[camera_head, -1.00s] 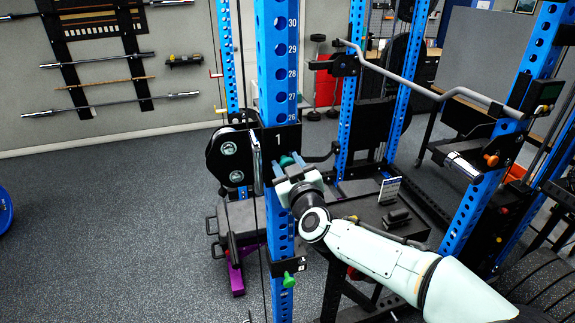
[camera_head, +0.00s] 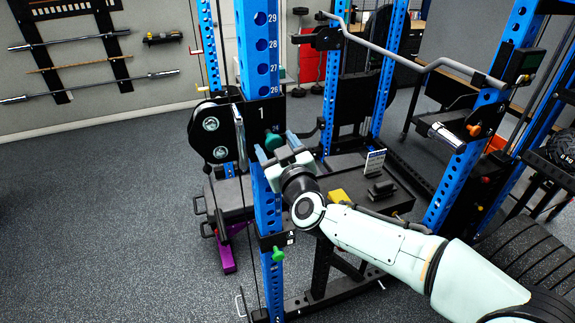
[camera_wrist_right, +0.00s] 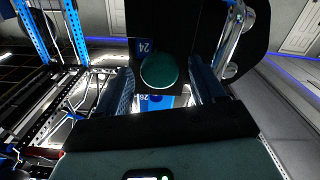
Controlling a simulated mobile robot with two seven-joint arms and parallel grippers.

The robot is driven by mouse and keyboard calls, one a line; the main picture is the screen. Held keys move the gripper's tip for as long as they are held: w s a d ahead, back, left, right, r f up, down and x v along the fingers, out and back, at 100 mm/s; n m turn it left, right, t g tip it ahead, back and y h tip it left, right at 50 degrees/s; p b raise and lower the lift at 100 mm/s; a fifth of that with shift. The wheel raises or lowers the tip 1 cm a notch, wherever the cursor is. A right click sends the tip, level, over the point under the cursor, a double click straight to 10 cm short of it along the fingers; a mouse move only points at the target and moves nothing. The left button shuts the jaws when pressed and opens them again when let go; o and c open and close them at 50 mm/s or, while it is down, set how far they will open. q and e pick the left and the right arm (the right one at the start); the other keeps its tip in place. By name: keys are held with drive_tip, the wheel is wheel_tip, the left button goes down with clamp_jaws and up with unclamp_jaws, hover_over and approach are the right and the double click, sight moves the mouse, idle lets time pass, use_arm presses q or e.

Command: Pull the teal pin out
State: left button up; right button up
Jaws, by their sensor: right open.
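The teal pin (camera_head: 273,139) shows as a round dark teal knob on the black block marked 1, on the blue upright. It also shows in the right wrist view (camera_wrist_right: 160,71), ahead of and between the two fingers. My right gripper (camera_head: 276,150) is open and faces the knob from the right front. Its fingertips are close to the knob, one to each side of its line; nothing is held. I cannot tell whether a finger touches it. The pin's shaft is hidden. My left gripper is not in view.
A green knob (camera_head: 278,254) sits lower on the same upright. A silver handle (camera_head: 241,138) stands just left of the block. A curved grey bar (camera_head: 400,58) spans the rack behind. A bench (camera_head: 232,194) lies left of the upright. The floor at left is clear.

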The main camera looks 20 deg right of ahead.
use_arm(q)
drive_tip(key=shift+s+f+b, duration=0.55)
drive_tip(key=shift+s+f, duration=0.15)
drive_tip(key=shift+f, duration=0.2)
use_arm(e)
drive_tip(key=s, duration=1.2)
drive_tip(key=shift+d, duration=0.2)
drive_tip(key=w+f+m+g, duration=0.1)
drive_tip(key=w+f+g, duration=0.15)
drive_tip(key=f, duration=0.85)
drive_tip(key=w+f+g, duration=0.2)
drive_tip(key=f+g, duration=0.1)
drive_tip(key=f, duration=0.8)
drive_tip(key=s+f+m+g+y, duration=0.1)
drive_tip(key=s+f+g, duration=0.15)
drive_tip(key=f, duration=0.65)
drive_tip(key=s+f+m+g, duration=0.1)
drive_tip(key=s+f+g, duration=0.15)
drive_tip(key=f, duration=0.75)
drive_tip(key=s+a+f+m+g+y, duration=0.1)
drive_tip(key=s+f+g, duration=0.3)
drive_tip(key=s+f, duration=0.7)
drive_tip(key=s+a+f+m+g+y, duration=0.1)
drive_tip(key=s+a+f+m+g, duration=0.1)
drive_tip(key=s+f, duration=0.9)
drive_tip(key=s+m+g, duration=0.1)
drive_tip(key=s+g, duration=0.1)
drive_tip(key=s, duration=0.3)
drive_tip(key=shift+a+f, duration=0.15)
drive_tip(key=shift+a, duration=0.25)
